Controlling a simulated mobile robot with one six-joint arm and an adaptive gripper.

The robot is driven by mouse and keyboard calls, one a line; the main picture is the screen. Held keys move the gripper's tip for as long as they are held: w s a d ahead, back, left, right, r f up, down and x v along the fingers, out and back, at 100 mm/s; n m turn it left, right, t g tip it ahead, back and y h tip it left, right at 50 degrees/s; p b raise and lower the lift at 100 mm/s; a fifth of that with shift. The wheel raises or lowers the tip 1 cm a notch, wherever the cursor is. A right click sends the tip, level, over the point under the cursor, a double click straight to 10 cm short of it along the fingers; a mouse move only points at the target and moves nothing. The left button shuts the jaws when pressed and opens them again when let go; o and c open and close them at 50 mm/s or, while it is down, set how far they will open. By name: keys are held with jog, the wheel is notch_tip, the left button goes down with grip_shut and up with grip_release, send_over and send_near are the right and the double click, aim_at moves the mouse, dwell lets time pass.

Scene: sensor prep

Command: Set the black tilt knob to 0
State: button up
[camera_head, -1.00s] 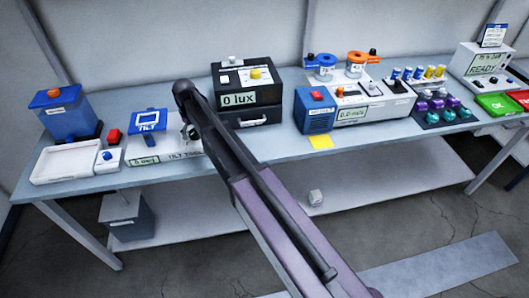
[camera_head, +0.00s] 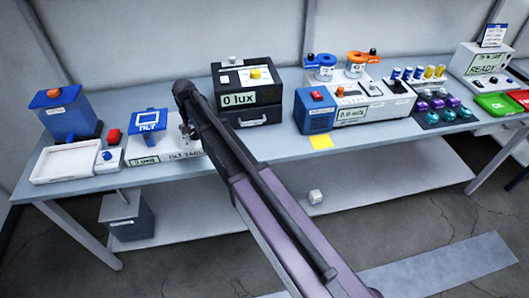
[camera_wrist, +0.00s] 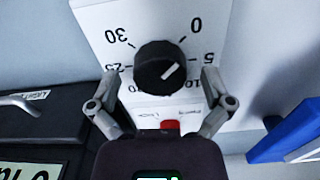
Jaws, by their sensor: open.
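The black tilt knob (camera_wrist: 160,67) sits on a white dial face (camera_wrist: 105,25) in the wrist view. Its white pointer slants up and right, towards the 0 and 5 side; the exact mark is hard to tell. My gripper (camera_wrist: 160,78) is open, with one finger on each side of the knob; I cannot tell whether they touch it. In the head view, the tilt table (camera_head: 168,158) carries a blue plate (camera_head: 148,125), and its small display (camera_head: 144,162) seems to read 0. My arm hides the knob there.
A red button (camera_wrist: 170,125) lies just below the knob. The black lux box (camera_head: 262,78) stands close right of my arm in the head view. A white tray (camera_head: 65,163) and a red-buttoned switch box (camera_head: 107,155) stand to the left. The bench front has some free room.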

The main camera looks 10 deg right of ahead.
aim_at(194, 132)
jog(key=m, duration=0.3)
jog(key=shift+r+m+p, duration=0.3)
jog(key=shift+m, duration=0.1)
notch_tip(194, 132, up, 14)
jog(key=f+p, duration=0.1)
jog(key=p, duration=1.3)
jog(key=s+d+f+n+b, duration=0.2)
jog(key=s+d+f+b, duration=0.2)
jog(key=s+d, duration=0.7)
jog(key=s+d+f+n+b, duration=0.2)
jog(key=s+d+f+b, duration=0.2)
jog(key=s+d, duration=0.6)
jog(key=shift+s+d+b, duration=0.35)
jog(key=shift+b, duration=0.15)
jog(key=s+d, duration=0.1)
jog(key=s+n, duration=0.1)
jog(key=s, duration=0.1)
jog(key=shift+d, duration=0.35)
